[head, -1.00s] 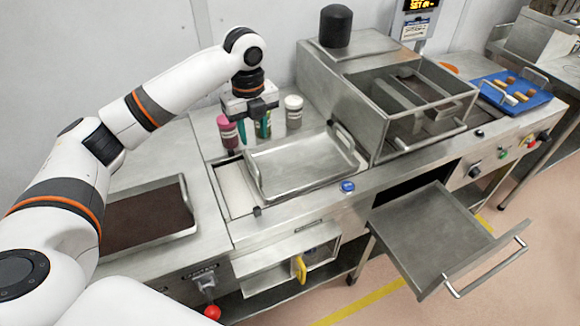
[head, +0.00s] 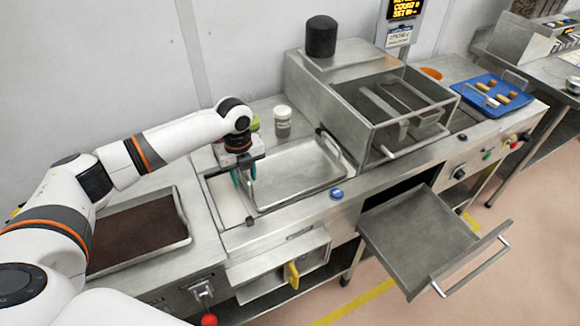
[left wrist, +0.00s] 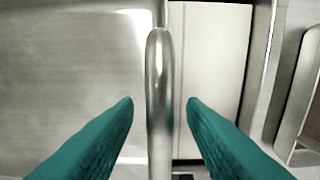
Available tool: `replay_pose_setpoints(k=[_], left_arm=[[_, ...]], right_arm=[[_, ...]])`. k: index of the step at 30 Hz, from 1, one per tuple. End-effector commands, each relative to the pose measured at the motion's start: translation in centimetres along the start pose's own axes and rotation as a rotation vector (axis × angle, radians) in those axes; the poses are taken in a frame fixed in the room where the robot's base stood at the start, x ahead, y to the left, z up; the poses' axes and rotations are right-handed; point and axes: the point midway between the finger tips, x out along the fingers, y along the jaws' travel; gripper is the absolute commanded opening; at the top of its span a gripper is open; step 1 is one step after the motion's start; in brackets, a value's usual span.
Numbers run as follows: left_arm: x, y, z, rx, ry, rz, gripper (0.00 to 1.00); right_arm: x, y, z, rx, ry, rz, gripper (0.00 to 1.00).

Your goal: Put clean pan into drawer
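The clean pan (head: 300,178) is an empty silver tray with a raised handle at each end, lying on the counter. My left gripper (head: 245,182) is lowered at its left end. In the left wrist view the pan's bar handle (left wrist: 160,95) runs between the two green fingers (left wrist: 160,108) of my left gripper. A gap shows on each side of the handle, so the gripper is open. The drawer (head: 412,240) is pulled out from the counter front, empty, with a bar handle (head: 470,268). My right gripper is not in view.
A pan with dark contents (head: 135,232) lies on the left. A pale-lidded jar (head: 282,122) stands behind the clean pan. An open-topped metal box (head: 400,125) stands to its right, and a blue tray (head: 497,95) with small pieces lies farther right. Floor around the drawer is clear.

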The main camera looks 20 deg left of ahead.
Motion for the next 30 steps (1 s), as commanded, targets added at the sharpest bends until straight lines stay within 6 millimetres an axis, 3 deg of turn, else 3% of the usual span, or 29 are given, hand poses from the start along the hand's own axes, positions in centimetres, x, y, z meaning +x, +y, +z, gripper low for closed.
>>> replay_pose_setpoints(k=[10,17,30], left_arm=[[1.00,-0.03,0.00,0.000,0.001,0.000,0.36],[0.97,-0.03,0.00,0.000,0.001,0.000,0.00],[0.54,0.07,-0.06,0.000,0.002,0.004,0.00]], right_arm=[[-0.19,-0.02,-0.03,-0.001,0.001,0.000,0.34],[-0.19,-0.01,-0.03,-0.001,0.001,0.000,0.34],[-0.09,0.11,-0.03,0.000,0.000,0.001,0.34]])
